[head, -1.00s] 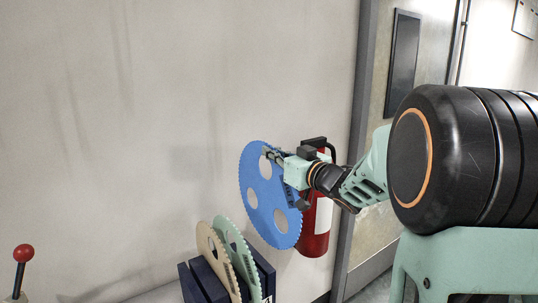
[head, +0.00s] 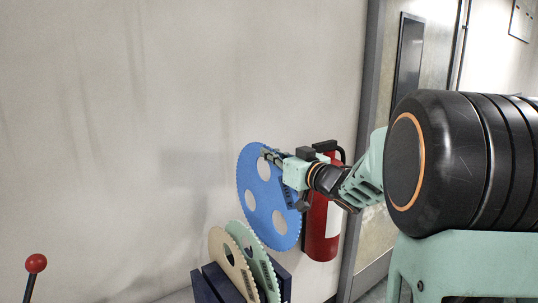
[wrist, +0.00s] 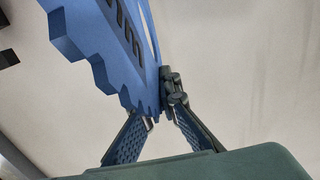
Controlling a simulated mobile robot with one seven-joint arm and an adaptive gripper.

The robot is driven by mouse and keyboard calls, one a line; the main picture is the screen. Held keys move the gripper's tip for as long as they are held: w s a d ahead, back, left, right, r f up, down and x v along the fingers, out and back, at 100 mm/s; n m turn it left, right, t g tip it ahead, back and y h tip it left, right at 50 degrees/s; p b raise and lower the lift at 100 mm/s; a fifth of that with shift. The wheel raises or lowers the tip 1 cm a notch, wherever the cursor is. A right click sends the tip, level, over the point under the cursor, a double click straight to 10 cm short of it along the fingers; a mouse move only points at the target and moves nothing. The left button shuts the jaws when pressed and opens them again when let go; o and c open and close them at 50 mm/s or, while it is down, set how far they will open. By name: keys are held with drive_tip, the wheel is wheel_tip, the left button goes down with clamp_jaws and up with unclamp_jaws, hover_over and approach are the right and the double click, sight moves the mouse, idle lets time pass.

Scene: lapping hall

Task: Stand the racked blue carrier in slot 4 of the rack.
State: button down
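The blue carrier (head: 264,222), a toothed disc with round holes, hangs upright in the air above and beside the rack (head: 205,289). My gripper (head: 272,157) is shut on its upper rim. In the wrist view the fingers (wrist: 158,114) pinch the toothed edge of the blue carrier (wrist: 98,30). The dark blue rack is low in the head view and cut off by the bottom edge. A tan carrier (head: 222,250) and a mint green carrier (head: 262,264) stand in it. The slot numbers cannot be read, and the slot floors are hidden.
A red fire extinguisher (head: 322,225) hangs on the wall just behind and right of the blue carrier. A red-knobbed lever (head: 36,263) stands at the lower left. The wall (head: 130,130) behind is bare. A door frame is at the right.

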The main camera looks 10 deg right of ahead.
drive_tip(key=shift+r, duration=0.15)
drive_tip(key=b, duration=0.4)
hover_over(271, 195)
drive_tip(key=shift+w+a+f, duration=0.1)
drive_tip(key=shift+w+f, duration=0.15)
drive_tip(key=shift+f, duration=1.25)
drive_tip(key=shift+w+a+f, duration=0.1)
drive_tip(key=shift+w+f, duration=0.1)
drive_tip(key=shift+f, duration=1.3)
